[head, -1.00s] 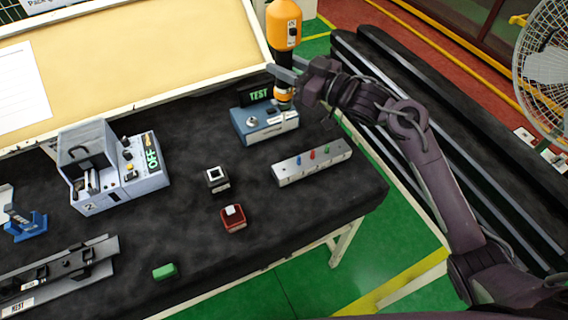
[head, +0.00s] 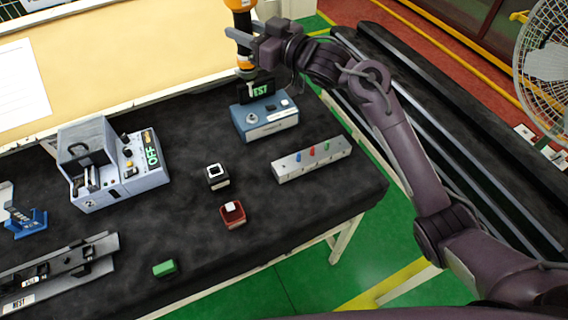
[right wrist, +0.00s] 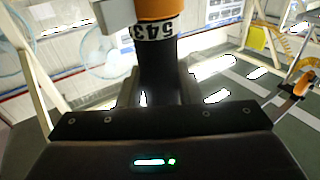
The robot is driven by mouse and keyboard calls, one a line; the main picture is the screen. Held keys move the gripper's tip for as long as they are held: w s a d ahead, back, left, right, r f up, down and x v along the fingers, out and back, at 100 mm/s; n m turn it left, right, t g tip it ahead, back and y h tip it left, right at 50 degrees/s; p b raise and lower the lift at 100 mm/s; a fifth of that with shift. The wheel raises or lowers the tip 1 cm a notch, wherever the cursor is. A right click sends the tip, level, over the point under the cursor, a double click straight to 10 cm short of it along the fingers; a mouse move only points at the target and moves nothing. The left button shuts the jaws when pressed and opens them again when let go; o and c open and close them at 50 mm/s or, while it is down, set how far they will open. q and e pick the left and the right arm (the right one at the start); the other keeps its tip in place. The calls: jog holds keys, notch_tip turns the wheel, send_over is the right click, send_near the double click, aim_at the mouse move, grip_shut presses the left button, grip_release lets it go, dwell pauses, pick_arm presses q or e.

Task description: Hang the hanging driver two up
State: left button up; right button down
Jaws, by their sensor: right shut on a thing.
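My right gripper (head: 244,40) is shut on an orange and black driver (head: 243,18) at the top of the head view. The driver is close to upright, with its lower end in front of the blue test box's display; I cannot tell whether it touches anything. In the right wrist view the driver's orange body (right wrist: 158,8) has a white band marked with digits that look like 543, above a black section. A second orange-handled tool (right wrist: 302,84) shows at the right of that view, by a coiled orange part (right wrist: 302,60). My left gripper is not in view.
The blue test box (head: 268,128) stands at the table's back right. A grey strip with coloured pegs (head: 290,169), a black button box (head: 217,182), a red button box (head: 232,221) and a grey machine (head: 92,197) also stand on the dark table (head: 190,265). A fan (head: 545,60) is far right.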

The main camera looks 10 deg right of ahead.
dwell(0.3)
jog(key=c, duration=0.9)
grip_release()
jog(key=shift+c, duration=0.2)
jog(key=shift+o, duration=1)
jog(key=shift+f, duration=0.15)
jog(key=o, duration=0.7)
jog(key=shift+o, duration=0.2)
jog(key=r+v, duration=0.2)
jog(key=v, duration=0.7)
jog(key=shift+s+d, duration=0.25)
jog(key=shift+d, duration=0.15)
